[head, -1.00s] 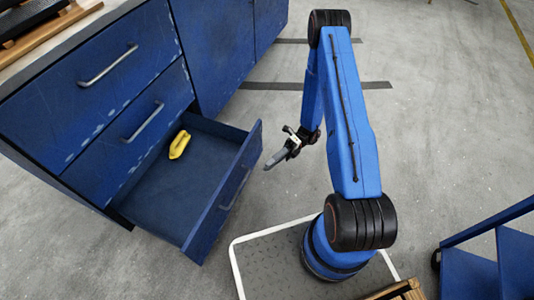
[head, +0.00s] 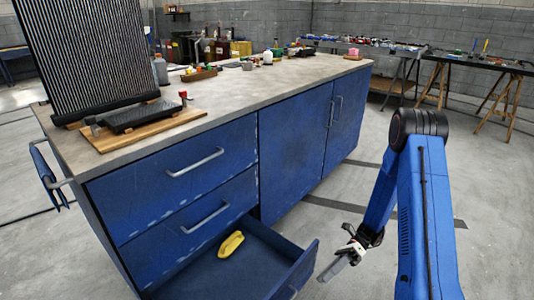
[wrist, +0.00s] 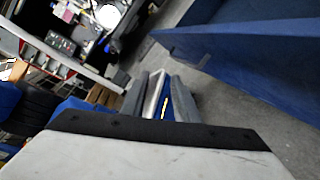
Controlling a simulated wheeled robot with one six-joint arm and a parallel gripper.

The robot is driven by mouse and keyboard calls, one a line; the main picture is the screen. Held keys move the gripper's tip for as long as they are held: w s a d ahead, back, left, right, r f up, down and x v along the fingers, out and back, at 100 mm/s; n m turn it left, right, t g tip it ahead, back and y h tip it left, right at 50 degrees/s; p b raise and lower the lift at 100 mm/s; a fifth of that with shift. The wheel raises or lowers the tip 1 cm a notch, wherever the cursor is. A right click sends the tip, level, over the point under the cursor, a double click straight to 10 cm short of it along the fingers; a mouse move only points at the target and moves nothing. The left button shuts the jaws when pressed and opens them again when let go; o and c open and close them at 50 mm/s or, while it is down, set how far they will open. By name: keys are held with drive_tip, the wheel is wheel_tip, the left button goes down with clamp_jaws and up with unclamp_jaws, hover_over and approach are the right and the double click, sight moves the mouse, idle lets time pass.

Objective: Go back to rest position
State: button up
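My gripper (head: 340,265) hangs in the air just right of the open bottom drawer (head: 302,268), outside it and apart from its front. In the wrist view, my gripper (wrist: 163,98) shows two grey fingers with a narrow gap between them, and background shows through the gap. Nothing is held. The upper part of my arm stands at the right of the head view.
A yellow object, like a banana (head: 231,244), lies in the drawer. The blue cabinet (head: 290,150) has two shut upper drawers and a worktop (head: 235,100) with a dark ribbed panel (head: 85,50) and small items. Trestle tables (head: 480,64) stand behind right. Grey floor is open between.

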drive_tip(key=s+d+r+n+t+h, duration=0.2)
drive_tip(key=s+r+n+t+h, duration=0.2)
drive_tip(key=r, duration=0.7)
drive_tip(key=s+d+r+n+t+h, duration=0.3)
drive_tip(key=s+r+n, duration=0.5)
drive_tip(key=r+n, duration=0.3)
drive_tip(key=s+d+r+n+t+h, duration=0.2)
drive_tip(key=s+r+n+t+h, duration=0.3)
drive_tip(key=r, duration=0.8)
drive_tip(key=shift+s+d+n+t+h, duration=0.3)
drive_tip(key=shift+s+d+n+t, duration=0.1)
drive_tip(key=shift+n+t, duration=0.8)
